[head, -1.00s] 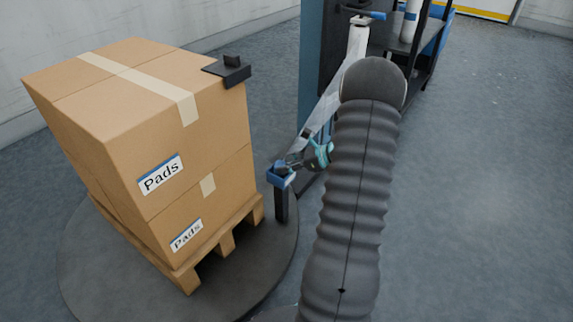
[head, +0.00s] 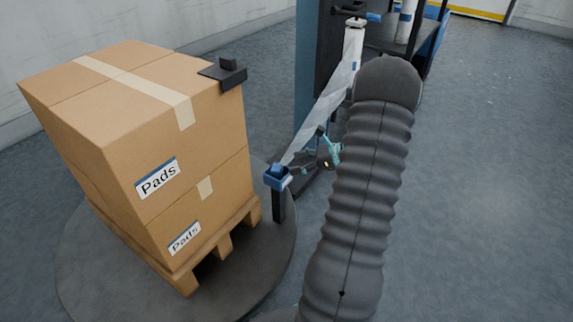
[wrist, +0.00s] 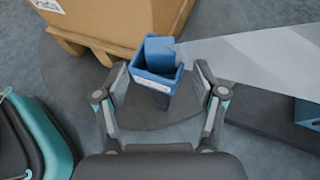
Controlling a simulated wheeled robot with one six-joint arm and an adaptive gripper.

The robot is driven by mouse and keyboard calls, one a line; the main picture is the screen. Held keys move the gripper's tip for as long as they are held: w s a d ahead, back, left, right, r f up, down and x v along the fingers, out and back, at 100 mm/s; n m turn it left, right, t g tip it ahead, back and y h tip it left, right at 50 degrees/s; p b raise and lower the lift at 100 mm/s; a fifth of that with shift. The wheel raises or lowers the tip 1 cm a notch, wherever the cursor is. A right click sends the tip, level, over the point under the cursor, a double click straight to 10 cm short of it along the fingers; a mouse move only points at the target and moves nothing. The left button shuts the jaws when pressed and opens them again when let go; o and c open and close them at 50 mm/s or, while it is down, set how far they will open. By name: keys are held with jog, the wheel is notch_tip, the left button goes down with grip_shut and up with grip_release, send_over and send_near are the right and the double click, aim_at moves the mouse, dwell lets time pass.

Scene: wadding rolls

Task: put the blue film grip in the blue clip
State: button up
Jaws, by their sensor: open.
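The blue film grip (head: 277,169) sits in the blue clip (head: 278,182), a small open-topped holder on a dark post beside the pallet. In the wrist view the grip (wrist: 160,50) is a blue block standing slightly tilted inside the clip's walls (wrist: 153,84), its top above the rim. Clear film runs from the grip up to the roll column. My gripper (head: 309,148) is open and apart from the grip, to its right in the head view. In the wrist view its fingers (wrist: 160,68) are spread left and right of the clip, holding nothing.
Cartons marked Pads (head: 150,130) stand on a wooden pallet (head: 226,240) on a round turntable (head: 100,270). A black bracket (head: 225,74) sits on the top carton's corner. The stretched film (head: 325,100) and blue column (head: 308,60) are close behind my gripper. Open floor lies right.

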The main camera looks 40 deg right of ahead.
jog(key=v, duration=0.7)
jog(key=s+a+r+n+g+h, duration=0.15)
jog(key=a+r+n, duration=0.25)
jog(key=a, duration=0.4)
jog(key=a+r+n+g, duration=0.3)
jog(key=a+r+n, duration=0.1)
jog(key=a, duration=0.3)
jog(key=a+r+n+g+h, duration=0.15)
jog(key=a+r+n, duration=0.25)
jog(key=a, duration=0.4)
jog(key=s+a+r+n+t+h, duration=0.1)
jog(key=s+a+r+n+h, duration=0.1)
jog(key=s+a+n, duration=0.4)
jog(key=s+a+r+n+t+h, duration=0.1)
jog(key=s+a+r+n+h, duration=0.2)
jog(key=s+n, duration=0.6)
jog(key=shift+s+a+r+n+h+p, duration=0.3)
jog(key=shift+s+a+r, duration=0.55)
jog(key=shift+a, duration=1)
jog(key=shift+w+r, duration=0.2)
